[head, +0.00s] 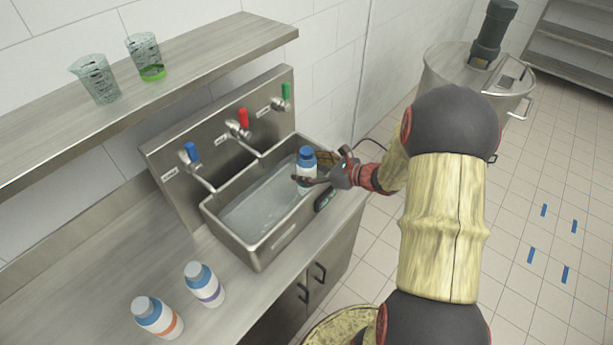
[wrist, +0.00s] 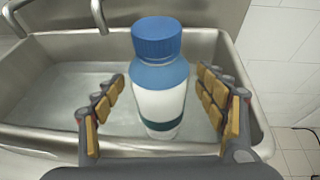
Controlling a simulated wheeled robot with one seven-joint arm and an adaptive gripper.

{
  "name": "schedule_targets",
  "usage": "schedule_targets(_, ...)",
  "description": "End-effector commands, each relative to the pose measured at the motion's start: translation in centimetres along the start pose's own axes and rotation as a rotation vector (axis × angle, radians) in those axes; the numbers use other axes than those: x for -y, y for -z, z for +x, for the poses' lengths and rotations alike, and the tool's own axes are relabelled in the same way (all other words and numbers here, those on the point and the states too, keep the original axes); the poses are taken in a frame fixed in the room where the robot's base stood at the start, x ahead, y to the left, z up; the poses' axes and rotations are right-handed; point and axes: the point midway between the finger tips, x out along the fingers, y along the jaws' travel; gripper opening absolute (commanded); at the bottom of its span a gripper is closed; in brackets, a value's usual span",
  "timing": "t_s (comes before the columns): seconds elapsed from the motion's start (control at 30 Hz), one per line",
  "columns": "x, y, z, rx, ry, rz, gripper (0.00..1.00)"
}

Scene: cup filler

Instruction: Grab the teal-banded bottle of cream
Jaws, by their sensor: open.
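The teal-banded bottle (wrist: 160,98) is white with a blue shoulder, a blue cap and a dark teal band near its base. In the wrist view it stands upright between the two fingers of my gripper (wrist: 162,110), with a gap showing on each side. In the head view the bottle (head: 306,166) is at the right end of the sink, partly hidden by my gripper (head: 322,172). My gripper is open around the bottle. I cannot tell what the bottle's base rests on.
The steel sink (head: 258,258) holds water, with blue-, red- and green-handled taps behind it. An orange-banded bottle (head: 157,318) and a purple-banded bottle (head: 204,285) stand on the counter (head: 95,262) at left. Two beakers stand on the shelf (head: 215,57) above.

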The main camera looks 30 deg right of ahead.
Motion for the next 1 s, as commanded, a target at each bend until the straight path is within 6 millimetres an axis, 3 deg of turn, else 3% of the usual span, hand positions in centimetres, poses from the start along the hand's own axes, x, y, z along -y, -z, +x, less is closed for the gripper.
schedule_targets(0.3, 0.0, 0.0, 0.43, -0.001, 0.0, 0.0, 0.71)
schedule_targets(1.0, 0.0, -0.01, 0.4, 0.0, 0.0, 0.0, 0.31)
